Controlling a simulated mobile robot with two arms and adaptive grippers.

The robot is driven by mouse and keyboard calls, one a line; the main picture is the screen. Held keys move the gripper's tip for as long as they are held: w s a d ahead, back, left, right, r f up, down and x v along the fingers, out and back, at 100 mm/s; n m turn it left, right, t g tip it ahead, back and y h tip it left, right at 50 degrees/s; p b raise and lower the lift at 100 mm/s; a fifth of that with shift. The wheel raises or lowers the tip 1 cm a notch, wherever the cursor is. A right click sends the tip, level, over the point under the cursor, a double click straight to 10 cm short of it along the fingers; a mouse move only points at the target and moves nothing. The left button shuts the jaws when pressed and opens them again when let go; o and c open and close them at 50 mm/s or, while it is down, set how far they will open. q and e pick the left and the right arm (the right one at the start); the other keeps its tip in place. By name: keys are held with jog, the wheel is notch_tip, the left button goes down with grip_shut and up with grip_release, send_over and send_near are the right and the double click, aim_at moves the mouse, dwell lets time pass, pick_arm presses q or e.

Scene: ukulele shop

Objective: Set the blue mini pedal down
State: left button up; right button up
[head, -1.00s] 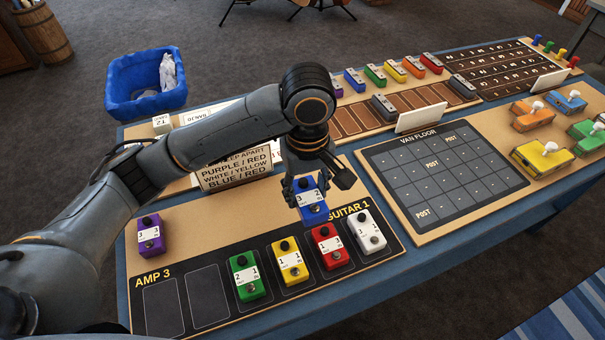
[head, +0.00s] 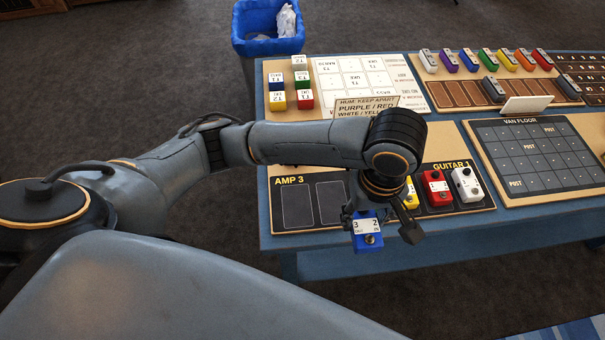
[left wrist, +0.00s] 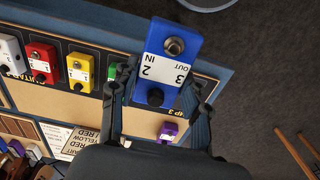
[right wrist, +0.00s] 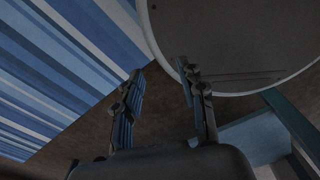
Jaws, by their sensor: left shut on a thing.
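The blue mini pedal (head: 368,240), marked 3 and 2, is held in my left gripper (head: 366,214), in front of the pedal board's near edge and apparently above the table edge. In the left wrist view the blue pedal (left wrist: 175,38) sits between both fingers. The pedal board (head: 262,213) reads AMP 3 and GUITAR 1. It shows two empty outlined slots on the left, then yellow (head: 411,193), red (head: 436,188) and white (head: 466,184) pedals on the right. My arm hides the middle. A purple pedal (left wrist: 168,130) shows in the left wrist view. My right gripper (right wrist: 161,70) is open and empty.
A sign (head: 366,105) about keeping colours apart stands behind my left arm. The van floor grid (head: 530,155) is right of the board. Small coloured blocks (head: 303,80) and a blue bin (head: 268,45) lie beyond. A round pale-rimmed surface (right wrist: 235,45) is near my right gripper.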

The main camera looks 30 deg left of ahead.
pick_arm(q)
jog(key=shift+s+a+f, duration=0.1)
jog(key=shift+s+a, duration=0.05)
jog(key=w+a+f, duration=0.3)
jog(key=w+a, duration=0.2)
jog(key=w, duration=0.1)
send_over(332, 198)
jog(key=s, duration=0.1)
jog(key=f, duration=0.5)
jog(key=shift+d+f, duration=0.15)
jog(key=shift+d, duration=0.25)
jog(key=shift+w+f, duration=0.2)
jog(key=shift+f, duration=0.1)
jog(key=shift+w+a+f, duration=0.1)
jog(key=shift+a+f, duration=0.05)
jog(key=shift+f, duration=0.05)
jog(key=f, duration=0.3)
jog(key=shift+w+a+p, duration=0.2)
jog(key=shift+a+p, duration=0.1)
jog(key=shift+f, duration=0.5)
jog(key=o, duration=1.2)
jog(key=shift+o, duration=0.2)
pick_arm(e)
jog(key=w, duration=0.1)
jog(key=w+d, duration=0.1)
jog(key=w, duration=0.1)
jog(key=shift+w+d+r, duration=0.15)
jog(key=shift+d+r, duration=0.05)
jog(key=shift+r, duration=0.2)
